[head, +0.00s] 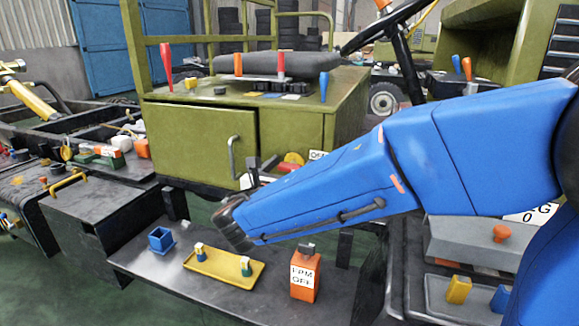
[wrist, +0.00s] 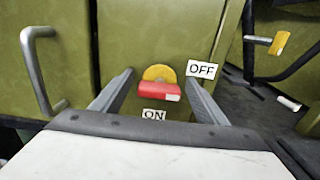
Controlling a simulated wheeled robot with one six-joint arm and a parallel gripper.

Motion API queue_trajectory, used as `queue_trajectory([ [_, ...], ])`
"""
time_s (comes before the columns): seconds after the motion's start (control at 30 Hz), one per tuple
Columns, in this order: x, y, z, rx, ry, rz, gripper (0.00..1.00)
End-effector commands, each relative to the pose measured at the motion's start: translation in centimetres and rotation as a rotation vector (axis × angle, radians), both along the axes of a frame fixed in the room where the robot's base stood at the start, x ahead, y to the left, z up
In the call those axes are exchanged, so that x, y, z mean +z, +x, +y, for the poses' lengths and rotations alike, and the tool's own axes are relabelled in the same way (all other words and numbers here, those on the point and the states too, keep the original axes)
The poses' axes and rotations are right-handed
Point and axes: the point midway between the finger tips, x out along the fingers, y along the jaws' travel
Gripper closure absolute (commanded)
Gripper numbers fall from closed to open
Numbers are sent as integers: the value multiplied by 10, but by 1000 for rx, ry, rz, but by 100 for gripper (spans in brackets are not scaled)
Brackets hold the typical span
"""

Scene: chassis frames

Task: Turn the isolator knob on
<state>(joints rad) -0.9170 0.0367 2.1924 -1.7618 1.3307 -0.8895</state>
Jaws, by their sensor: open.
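The isolator knob is a yellow disc (wrist: 159,72) with a red handle (wrist: 157,90) on the green cabinet front. The handle lies roughly level in the wrist view, with a white mark at its right end. An OFF label (wrist: 202,70) is at the upper right and an ON label (wrist: 153,115) is below. My gripper (wrist: 160,78) is open, one finger left and one right of the knob. Contact with the handle cannot be told. In the head view the yellow disc (head: 293,158) shows just above my blue arm, which partly hides the knob and gripper.
A metal door handle (wrist: 38,70) stands out left of the knob. Below in the head view are a yellow tray (head: 215,276), a blue open box (head: 161,240) and an orange block labelled FPM OFF (head: 304,287). Coloured levers (head: 281,66) stand on the cabinet top.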

Motion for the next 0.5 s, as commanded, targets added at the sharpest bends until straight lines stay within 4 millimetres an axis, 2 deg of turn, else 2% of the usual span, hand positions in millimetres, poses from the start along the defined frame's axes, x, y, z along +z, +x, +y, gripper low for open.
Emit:
queue_trajectory([
  [0.07, 0, 0, 0, 0, 0, 0, 33],
  [0.23, 0, 0, 0, 0, 0, 0, 73],
  [0.5, 0, 0, 0, 0, 15, -5, 74],
])
